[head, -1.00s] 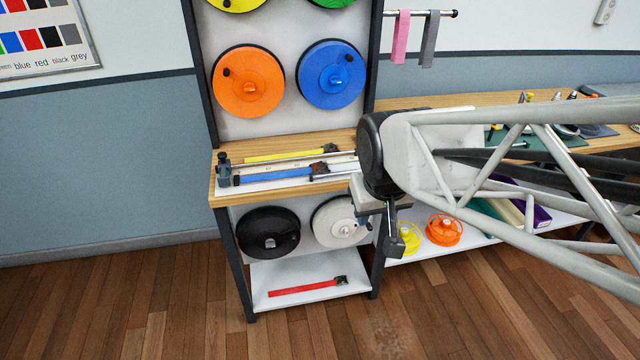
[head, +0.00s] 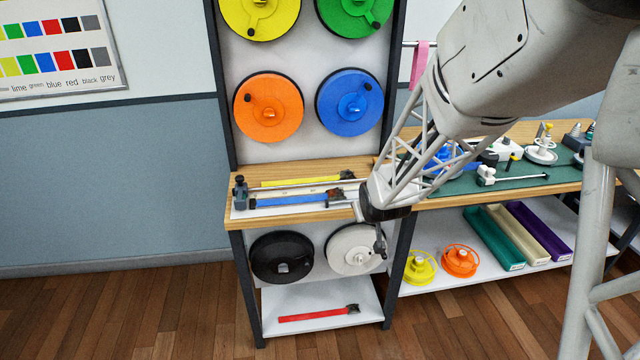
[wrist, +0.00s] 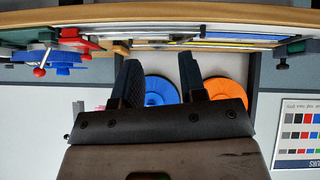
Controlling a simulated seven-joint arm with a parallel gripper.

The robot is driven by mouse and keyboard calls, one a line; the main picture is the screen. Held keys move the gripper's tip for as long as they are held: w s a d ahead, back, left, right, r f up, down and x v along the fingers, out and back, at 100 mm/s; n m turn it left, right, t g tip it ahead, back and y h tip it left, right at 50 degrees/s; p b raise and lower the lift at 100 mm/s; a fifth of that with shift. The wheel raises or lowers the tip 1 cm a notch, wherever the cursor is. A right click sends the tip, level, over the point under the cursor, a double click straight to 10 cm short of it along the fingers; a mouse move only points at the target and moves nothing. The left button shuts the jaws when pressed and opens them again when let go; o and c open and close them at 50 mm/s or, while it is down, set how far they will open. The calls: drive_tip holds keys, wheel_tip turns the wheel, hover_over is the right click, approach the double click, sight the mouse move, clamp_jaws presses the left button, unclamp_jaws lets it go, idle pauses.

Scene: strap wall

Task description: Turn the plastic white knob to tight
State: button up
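The white reel (head: 348,249) hangs on the lower panel under the wooden shelf, beside a black reel. A small pale hub shows near its middle; in the head view I cannot tell a separate knob or how tight it is. My gripper (head: 380,244) hangs in front of the white reel's right edge, and its end partly covers that edge. I cannot tell whether they touch. In the wrist view my gripper (wrist: 157,66) has its two dark fingers apart with nothing between them. The white reel does not show in the wrist view.
The wooden shelf edge (head: 290,219) lies just above the reels, with a strap jig (head: 295,198) on it. Orange (head: 268,107) and blue (head: 349,102) reels hang above. A low white shelf (head: 365,313) holds a red strap. A cluttered bench (head: 520,195) stands at right.

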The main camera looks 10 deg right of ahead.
drive_tip(key=w+d+f+t, duration=0.2)
drive_tip(key=w+f, duration=0.5)
drive_tip(key=f, duration=0.3)
drive_tip(key=m+t, duration=0.2)
drive_tip(key=t, duration=0.5)
approach(361, 263)
drive_tip(key=w, duration=0.1)
drive_tip(key=shift+w+d+y, duration=0.15)
drive_tip(key=shift+d+y, duration=0.05)
drive_tip(key=shift+y, duration=0.2)
drive_tip(key=shift+w, duration=0.1)
drive_tip(key=shift+w, duration=3.8)
clamp_jaws()
